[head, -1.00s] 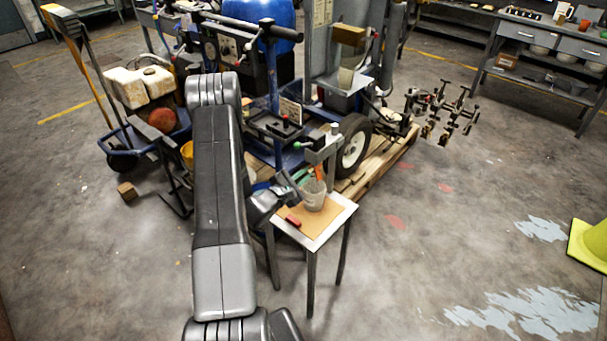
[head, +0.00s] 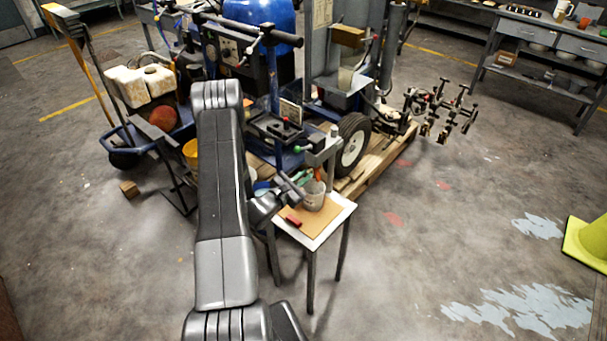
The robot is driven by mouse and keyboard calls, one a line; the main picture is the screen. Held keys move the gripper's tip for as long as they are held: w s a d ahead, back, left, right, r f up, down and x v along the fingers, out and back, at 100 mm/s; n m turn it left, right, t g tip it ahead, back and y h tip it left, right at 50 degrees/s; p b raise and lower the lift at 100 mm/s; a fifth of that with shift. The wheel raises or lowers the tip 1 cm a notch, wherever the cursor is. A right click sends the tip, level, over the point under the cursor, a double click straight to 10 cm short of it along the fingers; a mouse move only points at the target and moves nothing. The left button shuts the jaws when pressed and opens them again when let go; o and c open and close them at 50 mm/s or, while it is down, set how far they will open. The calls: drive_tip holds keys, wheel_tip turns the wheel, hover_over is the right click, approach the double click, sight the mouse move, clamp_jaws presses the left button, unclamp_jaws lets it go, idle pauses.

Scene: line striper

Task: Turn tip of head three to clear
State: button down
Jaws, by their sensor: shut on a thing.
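My gripper (head: 293,187) is at the left side of a grey cup (head: 313,195) on a small stand, below a grey upright bracket (head: 320,152). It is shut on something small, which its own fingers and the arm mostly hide. Green (head: 297,176) and orange (head: 318,174) parts show just above the cup, beside the gripper. A cluster of dark spray heads with brass-coloured ends (head: 440,112) is farther right, apart from the gripper. I cannot tell which head is number three or how any tip is turned.
The small stand (head: 339,217) has a tan board and a red item (head: 293,221) on it. The striper's wheel (head: 354,145) and a wooden pallet (head: 378,160) are close behind.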

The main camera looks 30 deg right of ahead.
drive_tip(key=shift+r+p, duration=0.2)
drive_tip(key=shift+p, duration=1.05)
drive_tip(key=shift+d+f+n, duration=0.1)
drive_tip(key=shift+f+n, duration=0.05)
drive_tip(key=shift+n, duration=0.15)
drive_tip(key=c, duration=0.9)
unclamp_jaws()
drive_tip(key=b+v, duration=0.1)
drive_tip(key=v, duration=0.6)
